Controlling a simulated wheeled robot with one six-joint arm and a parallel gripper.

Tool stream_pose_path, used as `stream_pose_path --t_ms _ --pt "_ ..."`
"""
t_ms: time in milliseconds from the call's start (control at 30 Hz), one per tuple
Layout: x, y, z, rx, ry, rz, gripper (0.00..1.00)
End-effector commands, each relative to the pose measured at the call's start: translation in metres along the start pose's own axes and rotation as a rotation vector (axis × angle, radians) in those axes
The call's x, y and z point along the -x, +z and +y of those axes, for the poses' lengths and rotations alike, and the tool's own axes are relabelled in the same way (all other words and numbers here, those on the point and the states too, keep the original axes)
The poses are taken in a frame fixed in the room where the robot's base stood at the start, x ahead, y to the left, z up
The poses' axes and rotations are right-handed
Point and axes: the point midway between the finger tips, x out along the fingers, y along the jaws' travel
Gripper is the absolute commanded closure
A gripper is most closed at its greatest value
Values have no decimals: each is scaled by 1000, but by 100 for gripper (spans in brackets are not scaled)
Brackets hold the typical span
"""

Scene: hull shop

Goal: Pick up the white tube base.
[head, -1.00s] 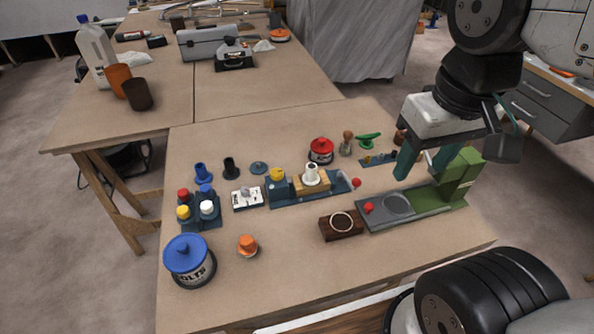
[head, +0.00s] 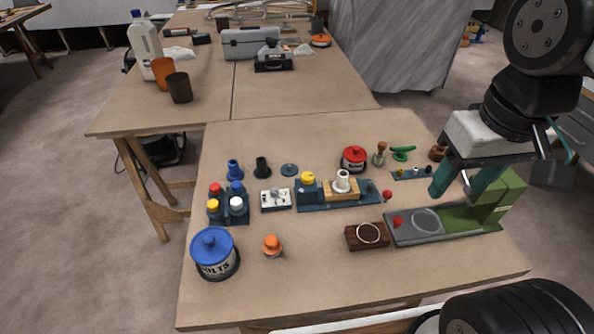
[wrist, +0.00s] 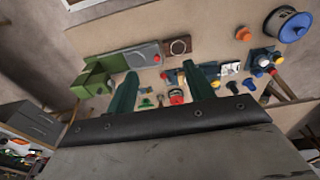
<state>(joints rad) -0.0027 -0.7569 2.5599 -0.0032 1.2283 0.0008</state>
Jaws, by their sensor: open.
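The white tube base (head: 342,182) is a short white tube with a wider foot. It stands upright on a pale wooden block (head: 345,196) in a dark blue fixture (head: 310,198) at mid-table. In the wrist view I cannot make it out surely near the fingers. My gripper (head: 453,190) is open and empty, with teal fingers apart. It hangs above the right side of the table, to the right of the tube base and apart from it. The gripper also shows in the wrist view (wrist: 163,74).
A green and grey fixture (head: 458,219) lies below my gripper, with a dark wooden block (head: 367,236) beside it. A red-lidded tin (head: 354,159) stands behind the tube base. A blue-lidded tin (head: 214,254) stands front left. The front middle of the table is mostly clear.

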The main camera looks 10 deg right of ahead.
Motion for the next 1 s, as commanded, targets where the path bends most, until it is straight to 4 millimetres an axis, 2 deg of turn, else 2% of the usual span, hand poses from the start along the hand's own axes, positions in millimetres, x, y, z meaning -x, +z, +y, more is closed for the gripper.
stream_pose_path --t_ms 167,267,467,667,800,900,967,1000 --pt "-18 -10 -4 28 -2 -102 47" --pt "-32 -27 -10 49 -1 -174 47" --pt "-70 -76 -25 40 8 -256 47" --pt "-123 -129 -45 -11 25 -287 47" --pt "-164 -164 -60 -70 35 -275 47" --pt "-188 -188 -69 -119 36 -246 47" --pt "-197 -202 -72 -155 33 -215 47" --pt "-200 -216 -75 -188 26 -177 47"
